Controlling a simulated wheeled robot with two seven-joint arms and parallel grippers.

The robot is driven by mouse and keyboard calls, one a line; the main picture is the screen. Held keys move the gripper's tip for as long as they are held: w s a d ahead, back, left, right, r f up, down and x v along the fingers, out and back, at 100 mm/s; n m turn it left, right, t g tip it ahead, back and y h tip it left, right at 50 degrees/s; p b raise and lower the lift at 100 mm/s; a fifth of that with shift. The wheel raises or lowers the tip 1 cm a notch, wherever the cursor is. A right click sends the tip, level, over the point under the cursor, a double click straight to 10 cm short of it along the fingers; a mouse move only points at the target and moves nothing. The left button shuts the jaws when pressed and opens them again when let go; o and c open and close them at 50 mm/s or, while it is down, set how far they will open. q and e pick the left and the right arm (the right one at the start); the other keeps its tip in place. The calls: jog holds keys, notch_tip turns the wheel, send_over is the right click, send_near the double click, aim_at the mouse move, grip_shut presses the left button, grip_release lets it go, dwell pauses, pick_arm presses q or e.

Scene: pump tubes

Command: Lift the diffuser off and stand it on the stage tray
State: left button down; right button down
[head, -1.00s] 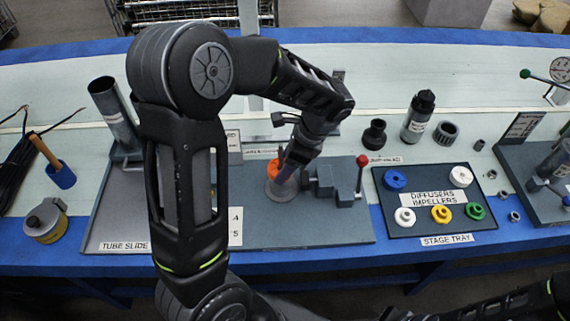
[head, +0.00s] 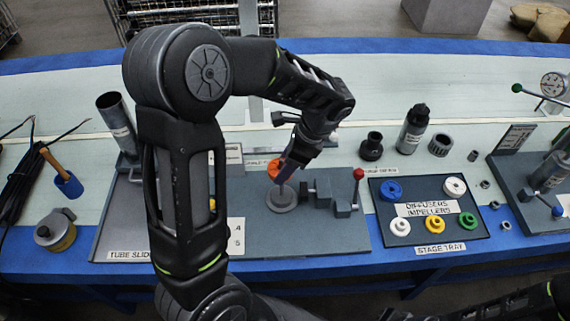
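An orange part (head: 274,168), which I take to be the diffuser, sits at the fingers of my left gripper (head: 284,172), above a round grey base (head: 282,199) with a thin upright shaft. The gripper comes down from the upper right and appears closed on the part's edge; its fingers partly hide it. A gap shows between the orange part and the base. The stage tray (head: 474,234) is to the right, with blue, white, yellow and green round parts on it. Only part of my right arm shows at the bottom right; its gripper is out of view.
A clamp block with a red-knobbed lever (head: 358,175) stands between the gripper and the tray. A black fitting (head: 371,147), a dark bottle (head: 413,130) and a grey ring (head: 443,139) stand behind the tray. The tray's upper middle has a bare patch.

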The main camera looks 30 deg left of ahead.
pick_arm(q)
jog(key=shift+r+p, duration=3.3)
jog(key=shift+r, duration=0.8)
